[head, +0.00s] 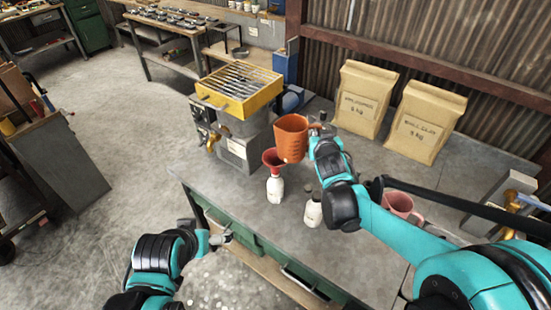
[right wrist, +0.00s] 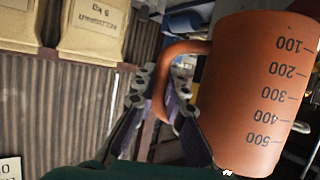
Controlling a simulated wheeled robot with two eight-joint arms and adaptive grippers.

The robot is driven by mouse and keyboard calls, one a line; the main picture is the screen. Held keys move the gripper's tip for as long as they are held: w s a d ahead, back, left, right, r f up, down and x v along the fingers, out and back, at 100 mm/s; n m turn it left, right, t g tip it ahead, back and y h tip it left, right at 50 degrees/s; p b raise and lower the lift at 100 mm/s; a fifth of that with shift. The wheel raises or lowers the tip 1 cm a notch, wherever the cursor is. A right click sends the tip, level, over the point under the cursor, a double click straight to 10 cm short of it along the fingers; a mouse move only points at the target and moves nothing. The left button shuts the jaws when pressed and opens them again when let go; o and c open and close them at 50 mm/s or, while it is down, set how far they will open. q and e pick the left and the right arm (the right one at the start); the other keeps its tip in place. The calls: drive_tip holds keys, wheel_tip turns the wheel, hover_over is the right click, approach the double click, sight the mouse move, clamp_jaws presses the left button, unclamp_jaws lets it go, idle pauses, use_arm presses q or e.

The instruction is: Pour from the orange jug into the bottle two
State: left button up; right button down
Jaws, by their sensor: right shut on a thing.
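The orange jug (head: 291,139) is held above the bench, roughly upright, near the bottle with the red funnel. My right gripper (head: 317,131) is shut on its handle; in the right wrist view the fingers (right wrist: 166,100) clasp the handle of the jug (right wrist: 250,95), which has dark volume marks. A white bottle (head: 275,189) stands on the bench with a red funnel (head: 273,159) in its neck. A second white bottle (head: 313,213) stands to the right, partly behind my right arm. I cannot read a number on either. My left gripper (head: 222,238) is by the bench's front edge; its opening is unclear.
A metal machine with a yellow-framed grate (head: 240,88) stands left of the jug. Two paper sacks (head: 364,98) (head: 426,122) stand at the back. A pink jug (head: 398,205) sits right of the bottles, near my right arm. The bench's front left (head: 225,190) is clear.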

drive_tip(key=shift+r, duration=0.1)
drive_tip(key=shift+r+p, duration=1.3)
drive_tip(key=shift+r, duration=0.2)
drive_tip(key=shift+f, duration=0.1)
